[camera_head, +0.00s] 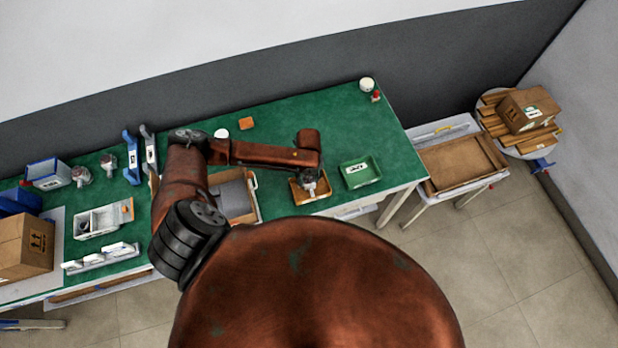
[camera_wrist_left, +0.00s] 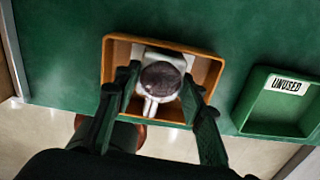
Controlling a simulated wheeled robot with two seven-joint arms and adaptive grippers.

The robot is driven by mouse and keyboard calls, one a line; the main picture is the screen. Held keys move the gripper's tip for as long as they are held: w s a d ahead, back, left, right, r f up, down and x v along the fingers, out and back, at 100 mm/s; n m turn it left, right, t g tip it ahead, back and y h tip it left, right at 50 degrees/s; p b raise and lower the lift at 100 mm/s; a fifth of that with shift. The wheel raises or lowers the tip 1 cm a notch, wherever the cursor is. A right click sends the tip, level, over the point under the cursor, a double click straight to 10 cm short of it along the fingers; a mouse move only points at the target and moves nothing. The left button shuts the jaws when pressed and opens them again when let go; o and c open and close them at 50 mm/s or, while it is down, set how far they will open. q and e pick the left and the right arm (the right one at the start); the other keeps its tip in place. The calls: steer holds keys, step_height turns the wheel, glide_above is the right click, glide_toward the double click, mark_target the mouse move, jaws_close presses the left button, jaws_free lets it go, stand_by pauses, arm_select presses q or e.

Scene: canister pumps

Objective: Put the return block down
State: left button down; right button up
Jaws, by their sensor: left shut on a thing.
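The return block (camera_wrist_left: 160,78) shows in the left wrist view as a pale piece with a dark, speckled round top and a narrow pale part toward the near side. My left gripper (camera_head: 310,184) has its two fingers on either side of it and is shut on it. Both are over or inside an orange-brown tray (camera_wrist_left: 109,60), which also shows in the head view (camera_head: 294,192). Whether the block touches the tray floor I cannot tell. My right gripper is not in view.
A green tray (camera_wrist_left: 272,116) marked UNUSED stands right of the orange-brown tray. A cardboard box (camera_head: 26,247) and bins crowd the left end.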

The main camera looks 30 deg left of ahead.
arm_select(q)
steer(key=c, duration=1.2)
jaws_free()
step_height(320, 180, up, 12)
steer(key=shift+r+b, duration=0.1)
steer(key=shift+b, duration=0.5)
